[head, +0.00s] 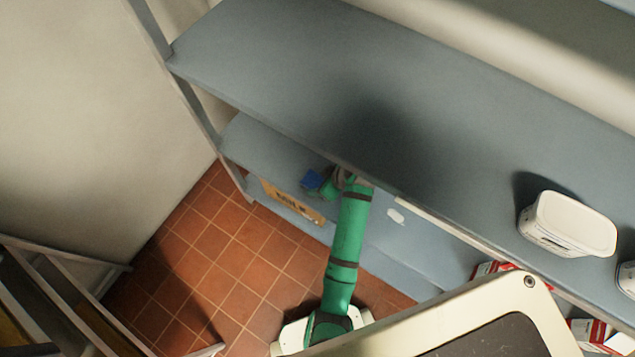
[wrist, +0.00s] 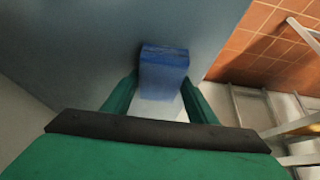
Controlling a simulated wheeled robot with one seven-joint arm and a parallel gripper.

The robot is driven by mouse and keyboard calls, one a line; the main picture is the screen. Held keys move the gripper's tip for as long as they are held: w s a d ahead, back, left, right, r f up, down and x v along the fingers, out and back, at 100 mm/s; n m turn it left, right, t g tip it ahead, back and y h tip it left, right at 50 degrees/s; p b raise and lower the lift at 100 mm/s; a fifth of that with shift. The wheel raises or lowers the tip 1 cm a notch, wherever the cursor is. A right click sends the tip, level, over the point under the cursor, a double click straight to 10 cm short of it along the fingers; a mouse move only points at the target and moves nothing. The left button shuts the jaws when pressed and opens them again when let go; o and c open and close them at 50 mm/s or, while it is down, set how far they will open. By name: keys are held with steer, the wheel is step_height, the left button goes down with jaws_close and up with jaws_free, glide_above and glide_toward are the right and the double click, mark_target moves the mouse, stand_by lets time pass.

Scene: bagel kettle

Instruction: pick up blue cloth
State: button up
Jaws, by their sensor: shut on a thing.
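The blue cloth (wrist: 164,70) is a small folded blue block, darker on its top band and paler below. In the wrist view it sits between the two green fingers of my gripper (wrist: 160,92), which is shut on it. In the head view the blue cloth (head: 312,179) shows as a small blue patch at the end of my green arm, over the lower shelf. My gripper (head: 326,187) is partly hidden there by the arm and the upper shelf's edge.
The grey upper shelf (head: 290,70) overhangs the lower shelf (head: 262,150). A cardboard box (head: 290,203) lies below the lower shelf's front edge. A white tub (head: 568,224) stands on the upper shelf at right. The tiled floor (head: 215,260) is open at left, beside a rack.

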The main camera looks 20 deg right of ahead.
mark_target(311, 179)
steer(key=shift+w+r, duration=0.1)
steer(key=shift+r, duration=0.35)
step_height(311, 179, up, 3)
steer(key=shift+a+r, duration=0.15)
steer(key=shift+r, duration=0.05)
steer(key=s+d, duration=0.3)
steer(key=s, duration=0.1)
steer(key=s+d, duration=0.7)
steer(key=s, duration=0.2)
steer(key=shift+s+d+f, duration=0.1)
steer(key=shift+d+f, duration=0.1)
steer(key=shift+d, duration=0.05)
steer(key=shift+s+d, duration=0.4)
steer(key=shift+s, duration=0.15)
steer(key=shift+o, duration=1)
steer(key=shift+w, duration=0.1)
